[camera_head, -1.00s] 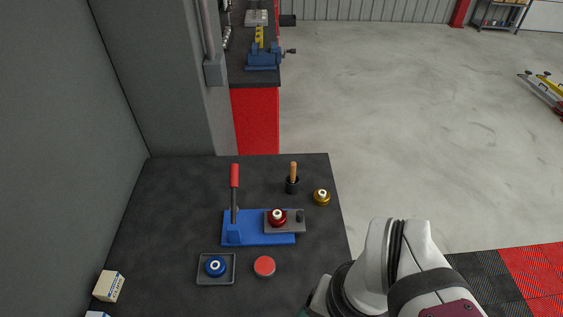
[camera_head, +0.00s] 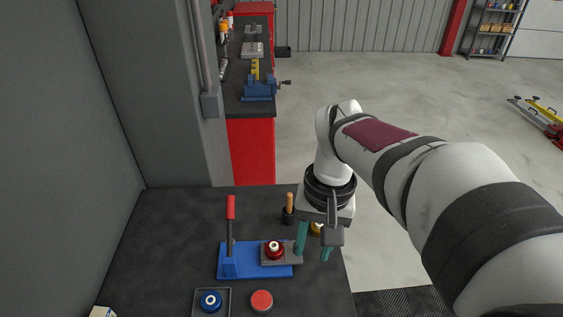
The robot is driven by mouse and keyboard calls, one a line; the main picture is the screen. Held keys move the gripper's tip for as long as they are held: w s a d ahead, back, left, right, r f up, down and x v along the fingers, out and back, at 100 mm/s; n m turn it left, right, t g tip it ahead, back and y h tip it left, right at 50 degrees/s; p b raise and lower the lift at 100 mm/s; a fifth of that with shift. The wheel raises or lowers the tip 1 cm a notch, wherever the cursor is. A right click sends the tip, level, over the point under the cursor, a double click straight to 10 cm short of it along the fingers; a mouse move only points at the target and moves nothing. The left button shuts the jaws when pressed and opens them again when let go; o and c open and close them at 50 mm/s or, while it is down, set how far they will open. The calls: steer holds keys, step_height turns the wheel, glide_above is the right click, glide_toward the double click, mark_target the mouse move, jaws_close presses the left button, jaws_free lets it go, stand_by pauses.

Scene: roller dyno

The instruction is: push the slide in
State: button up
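The slide (camera_head: 271,260) is a grey plate on the blue press base (camera_head: 232,273). A lever with a red handle (camera_head: 230,208) stands upright at the base's left end. My gripper (camera_head: 315,247) points down at the slide's right end, its two teal fingers apart with nothing seen between them at the tips. The left finger overlaps the slide's right end and hides the dark knob there; I cannot tell whether it touches.
A tray (camera_head: 196,311) with a blue ring part (camera_head: 210,300) and a red disc (camera_head: 262,300) lie in front of the base. A wooden-handled tool in a black cup (camera_head: 288,214) and a partly hidden gold part (camera_head: 316,229) are behind.

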steer(key=w+f+n, duration=0.1)
steer(key=w+f, duration=0.2)
steer(key=w, duration=0.5)
steer(key=w+f+n, duration=0.2)
steer(key=w+f, duration=0.1)
steer(key=w, duration=0.4)
steer(key=shift+h, duration=0.4)
steer(key=f, duration=1.5)
steer(key=shift+w+a+f, duration=0.1)
steer(key=shift+w+a, duration=0.05)
steer(key=shift+w, duration=0.05)
jaws_close()
